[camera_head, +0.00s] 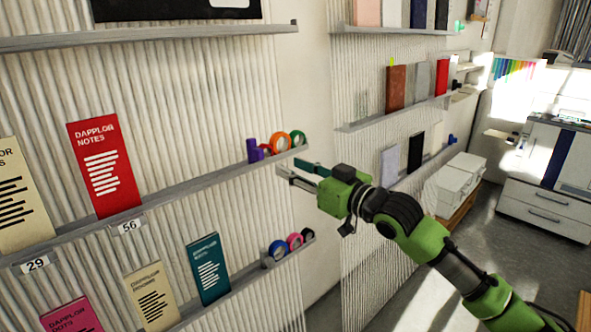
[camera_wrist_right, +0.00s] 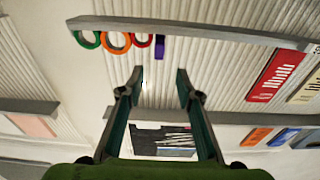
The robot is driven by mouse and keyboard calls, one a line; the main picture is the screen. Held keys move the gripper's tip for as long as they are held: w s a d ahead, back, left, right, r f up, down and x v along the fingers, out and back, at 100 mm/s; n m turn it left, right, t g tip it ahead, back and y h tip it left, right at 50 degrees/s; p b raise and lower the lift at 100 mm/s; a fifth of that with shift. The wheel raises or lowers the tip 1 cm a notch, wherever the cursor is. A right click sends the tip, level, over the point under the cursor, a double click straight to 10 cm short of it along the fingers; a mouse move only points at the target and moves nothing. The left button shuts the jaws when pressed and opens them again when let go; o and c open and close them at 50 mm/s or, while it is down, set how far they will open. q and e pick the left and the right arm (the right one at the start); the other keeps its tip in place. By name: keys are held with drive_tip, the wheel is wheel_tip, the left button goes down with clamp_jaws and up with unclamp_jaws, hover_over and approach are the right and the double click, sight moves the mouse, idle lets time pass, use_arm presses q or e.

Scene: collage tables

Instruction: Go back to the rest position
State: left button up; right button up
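My right gripper (camera_head: 290,172) is stretched out in front of the ribbed wall, at the right end of a narrow shelf (camera_head: 190,187). In the right wrist view its two fingers (camera_wrist_right: 161,76) are apart with nothing between their tips. Tape rolls stand on the shelf end close to it: a purple one (camera_head: 253,151), an orange one (camera_head: 280,142) and a green one (camera_head: 298,138). They also show in the right wrist view, upside down, with the orange roll (camera_wrist_right: 116,41) beyond the fingers. My left gripper is not in view.
A red notebook (camera_head: 104,165) leans on the same shelf. A lower shelf holds a teal notebook (camera_head: 208,268) and more tape rolls (camera_head: 278,249). Another shelf wall with binders (camera_head: 396,88) stands behind my right arm. Open floor and a white cabinet (camera_head: 545,205) lie at the right.

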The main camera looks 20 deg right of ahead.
idle(0.5)
drive_tip(key=w+d+f+m+g+h, duration=0.15)
drive_tip(key=d+f, duration=0.25)
drive_tip(key=f, duration=0.9)
drive_tip(key=w+d+f+m+g+h, duration=0.1)
drive_tip(key=d+f+m+h, duration=0.2)
drive_tip(key=f, duration=1.1)
drive_tip(key=s+d+f+g+h, duration=0.15)
drive_tip(key=s+f, duration=0.35)
drive_tip(key=f, duration=0.7)
drive_tip(key=s+d+f+g, duration=0.15)
drive_tip(key=s+f, duration=0.25)
drive_tip(key=f, duration=0.7)
drive_tip(key=s+a+f+n+g, duration=0.1)
drive_tip(key=s+a+f+g, duration=0.15)
drive_tip(key=s+f, duration=0.85)
drive_tip(key=s+a+f+g, duration=0.2)
drive_tip(key=s+f+g, duration=0.1)
drive_tip(key=s+f, duration=0.9)
drive_tip(key=s+a+f+g, duration=0.1)
drive_tip(key=s+a+f, duration=0.2)
drive_tip(key=s, duration=0.6)
drive_tip(key=s+a+f+n+g, duration=0.1)
drive_tip(key=s+a+f+g, duration=0.1)
drive_tip(key=s, duration=0.7)
drive_tip(key=s+a+f+n+g, duration=0.1)
drive_tip(key=s+a+f, duration=0.3)
drive_tip(key=s, duration=0.6)
drive_tip(key=shift+f+g, duration=0.2)
drive_tip(key=shift+g, duration=0.3)
